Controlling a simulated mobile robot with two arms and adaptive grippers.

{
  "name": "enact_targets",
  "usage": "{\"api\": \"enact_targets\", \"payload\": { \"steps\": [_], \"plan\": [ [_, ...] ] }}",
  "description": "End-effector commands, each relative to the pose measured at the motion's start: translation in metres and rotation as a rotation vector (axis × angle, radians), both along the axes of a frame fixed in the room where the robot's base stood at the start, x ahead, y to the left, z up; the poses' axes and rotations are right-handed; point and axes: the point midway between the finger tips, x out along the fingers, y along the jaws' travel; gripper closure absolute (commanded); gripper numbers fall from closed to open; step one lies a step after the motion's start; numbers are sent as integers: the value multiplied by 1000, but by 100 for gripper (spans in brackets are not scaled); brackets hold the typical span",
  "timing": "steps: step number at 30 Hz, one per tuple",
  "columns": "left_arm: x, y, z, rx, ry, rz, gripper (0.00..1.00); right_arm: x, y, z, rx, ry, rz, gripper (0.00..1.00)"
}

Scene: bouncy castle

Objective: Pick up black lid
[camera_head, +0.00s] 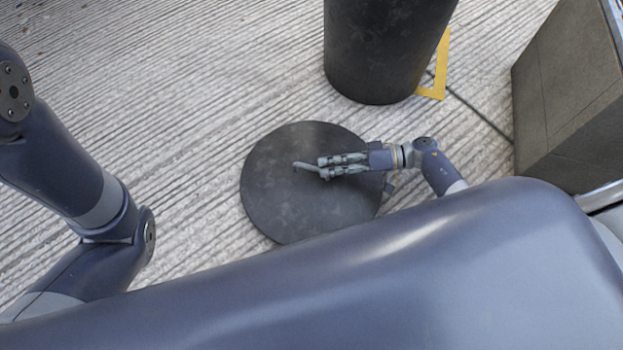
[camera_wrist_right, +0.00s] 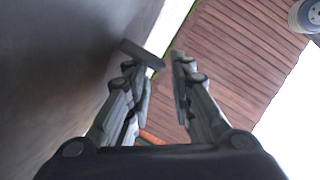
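The black lid (camera_head: 272,207) is a large round dark disc below the middle of the head view, seen from above. A dark surface, likely the lid (camera_wrist_right: 55,80), fills the left of the right wrist view. A small grey bar, likely its handle (camera_head: 306,166), shows at my fingertips; it also shows in the wrist view (camera_wrist_right: 142,53). My right gripper (camera_head: 323,167) lies over the lid from the right, fingers pointing left. In the wrist view a gap shows between its fingers (camera_wrist_right: 156,65). Firm contact with the handle cannot be seen. My left gripper is out of view.
A tall dark round bin (camera_head: 385,45) stands beyond the lid, beside a yellow floor marking (camera_head: 437,75). A grey block (camera_head: 570,95) stands at the right. The ribbed floor (camera_head: 200,90) left of the lid is clear. A reddish plank surface (camera_wrist_right: 235,60) shows in the wrist view.

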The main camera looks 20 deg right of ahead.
Motion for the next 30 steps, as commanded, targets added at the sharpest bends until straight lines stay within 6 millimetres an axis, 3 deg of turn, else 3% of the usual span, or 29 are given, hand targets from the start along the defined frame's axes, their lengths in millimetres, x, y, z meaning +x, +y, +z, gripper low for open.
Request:
{"api": "enact_targets", "payload": {
  "steps": [10, 22, 25, 30],
  "plan": [
    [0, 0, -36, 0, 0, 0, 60, 11, 36, -12, 4, -4, 1, 79],
    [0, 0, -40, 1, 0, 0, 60, 14, 48, -10, 1, 0, 0, 79],
    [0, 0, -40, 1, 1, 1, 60, 14, 48, -10, 1, 0, 0, 99],
    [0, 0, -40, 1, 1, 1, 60, 14, 47, -10, 1, 0, 0, 100]
  ]
}}
